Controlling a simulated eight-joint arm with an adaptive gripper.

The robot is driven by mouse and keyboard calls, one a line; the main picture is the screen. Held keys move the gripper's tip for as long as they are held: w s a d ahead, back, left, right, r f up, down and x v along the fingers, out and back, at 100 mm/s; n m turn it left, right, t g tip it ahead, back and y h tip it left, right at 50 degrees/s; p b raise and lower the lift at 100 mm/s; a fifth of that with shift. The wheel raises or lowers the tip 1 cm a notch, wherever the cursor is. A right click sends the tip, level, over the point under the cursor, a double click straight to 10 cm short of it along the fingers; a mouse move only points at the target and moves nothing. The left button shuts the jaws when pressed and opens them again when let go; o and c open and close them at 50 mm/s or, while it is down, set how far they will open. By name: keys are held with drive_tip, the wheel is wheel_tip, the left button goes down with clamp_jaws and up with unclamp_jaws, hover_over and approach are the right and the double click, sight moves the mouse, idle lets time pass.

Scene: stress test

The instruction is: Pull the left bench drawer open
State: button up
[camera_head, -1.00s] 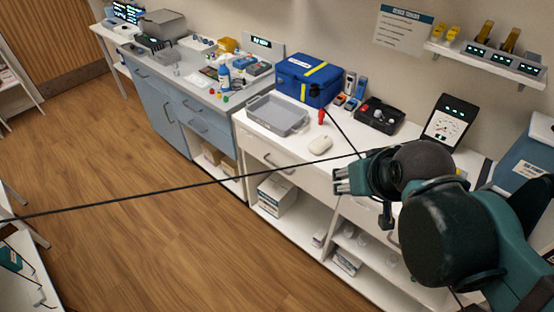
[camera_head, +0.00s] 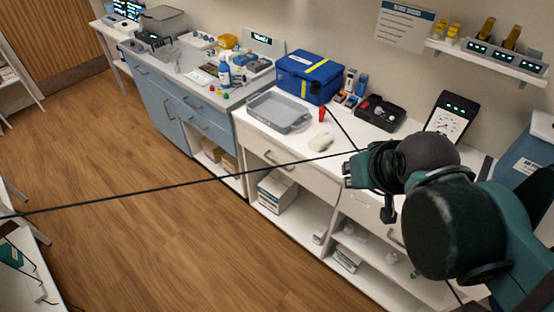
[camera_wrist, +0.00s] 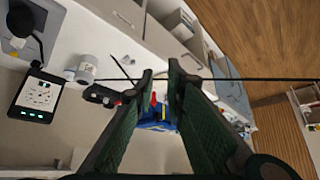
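The left bench drawer (camera_head: 262,149) is a white front with a grey bar handle (camera_head: 280,166), under the white worktop. It appears shut. My gripper (camera_head: 349,170) is right of this drawer, in front of the bench and apart from the handle. In the wrist view its two green fingers (camera_wrist: 161,69) are apart with nothing held between them. The right drawer (camera_head: 365,209) is partly hidden by my arm in the head view.
A thin black cable (camera_head: 180,188) stretches across the room in front of the benches. The worktop holds a grey tray (camera_head: 277,112), a blue bag (camera_head: 308,77) and a black case (camera_head: 380,113). Open shelves hold a white box (camera_head: 276,192). Floor before the bench is clear.

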drive_tip(key=w+a+r+n+g+p, duration=0.1)
drive_tip(key=w+a+r+n+g, duration=0.15)
drive_tip(key=w+r, duration=0.4)
drive_tip(key=w+a+r+n+g+p, duration=0.1)
drive_tip(key=w+a+r+n, duration=0.2)
drive_tip(key=w, duration=0.7)
drive_tip(key=w+a+f+n+g+h+p, duration=0.2)
drive_tip(key=w+a+f+n, duration=0.25)
drive_tip(key=w+a, duration=0.9)
drive_tip(key=s+a+x, duration=0.1)
drive_tip(key=x, duration=1.1)
drive_tip(key=s+a+f+x, duration=0.1)
drive_tip(key=a+x, duration=0.1)
drive_tip(key=x, duration=1.1)
drive_tip(key=shift+s+f+m, duration=0.2)
drive_tip(key=shift+s+m, duration=0.05)
drive_tip(key=shift+m, duration=0.15)
drive_tip(key=shift+a, duration=0.1)
drive_tip(key=b, duration=0.2)
approach(277, 160)
drive_tip(key=shift+s+d+f, duration=0.2)
drive_tip(key=shift+s+f, duration=0.4)
drive_tip(key=shift+f, duration=0.05)
drive_tip(key=shift+s+d+f, duration=0.25)
drive_tip(key=shift+s+f, duration=0.35)
drive_tip(key=shift+f, duration=0.1)
drive_tip(key=shift+s+d+f, duration=0.2)
drive_tip(key=shift+s+f, duration=0.35)
drive_tip(key=shift+f, duration=0.1)
